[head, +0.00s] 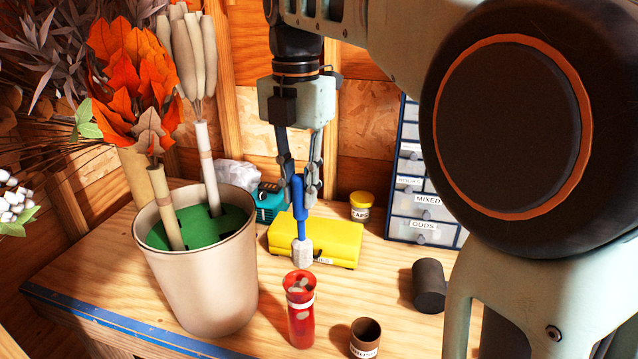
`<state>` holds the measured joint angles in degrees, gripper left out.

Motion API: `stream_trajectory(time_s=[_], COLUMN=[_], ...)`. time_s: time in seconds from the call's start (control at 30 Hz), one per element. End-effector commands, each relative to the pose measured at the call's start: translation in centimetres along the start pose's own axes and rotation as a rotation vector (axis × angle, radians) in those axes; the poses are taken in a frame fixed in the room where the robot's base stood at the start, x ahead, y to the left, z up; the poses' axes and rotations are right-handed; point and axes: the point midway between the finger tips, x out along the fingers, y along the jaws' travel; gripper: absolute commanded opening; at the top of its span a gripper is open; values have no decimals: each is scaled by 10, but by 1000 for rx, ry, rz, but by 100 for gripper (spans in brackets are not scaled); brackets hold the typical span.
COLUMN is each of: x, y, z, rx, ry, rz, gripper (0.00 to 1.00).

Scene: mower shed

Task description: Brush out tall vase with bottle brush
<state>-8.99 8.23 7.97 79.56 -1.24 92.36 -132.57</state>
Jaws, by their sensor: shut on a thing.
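My gripper (299,188) points straight down over the bench and is shut on the blue handle of the bottle brush (299,213). The brush hangs upright with its pale grey-white head at the bottom. A tall red vase (301,325) with a pale band stands upright below it, nearer the front. Its mouth is open, and pale patches show inside. In the picture the brush head is just above the vase's rim, apart from it and not inside. The vase's lower inside is hidden.
A large beige bucket (205,285) with green foam and stems stands at left. A brown cup (365,338) with a partly readable label and a dark cylinder (429,286) are at right. Behind are a yellow case (335,240), a yellow-lidded jar (361,207) and a drawer cabinet (425,207).

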Motion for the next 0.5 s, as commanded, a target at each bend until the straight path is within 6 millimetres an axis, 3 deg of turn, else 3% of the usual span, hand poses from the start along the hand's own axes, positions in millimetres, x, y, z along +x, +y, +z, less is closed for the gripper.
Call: stream_trajectory(time_s=[0.23, 0.5], x=[-1, 18], y=[9, 9], z=[-6, -6], rx=[-30, -29], ry=[1, 1], rz=[0, 1], gripper=[0, 0])
